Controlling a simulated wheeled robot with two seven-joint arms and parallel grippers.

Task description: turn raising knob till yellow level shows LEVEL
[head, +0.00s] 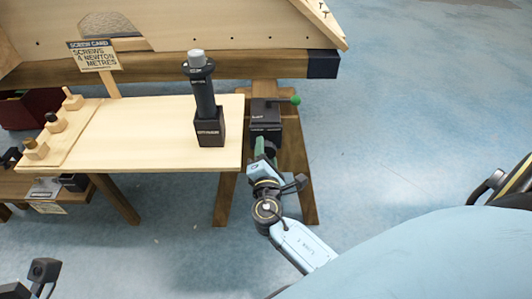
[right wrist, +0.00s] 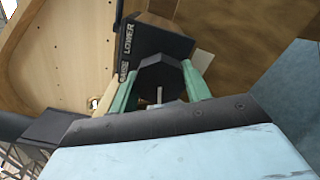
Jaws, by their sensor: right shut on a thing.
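The raising knob (right wrist: 160,76) is dark and many-sided, on the front of a black box (right wrist: 150,45) lettered LOWER in the right wrist view. The box also shows in the head view (head: 265,116), at the right end of the bench. My right gripper (head: 262,147) has its green fingers on either side of the knob, shut on it; in the head view it hides the knob. I cannot make out a yellow level in either view. At the lower left of the head view, dark parts of my left arm show, but its jaws do not.
A black tool stands in a holder (head: 210,131) on the pale bench top (head: 150,130). A screw card (head: 95,55) and small wooden blocks are at the left. A lever with a green ball (head: 295,100) sticks out from the box. The wooden bodyframe (head: 240,28) is behind.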

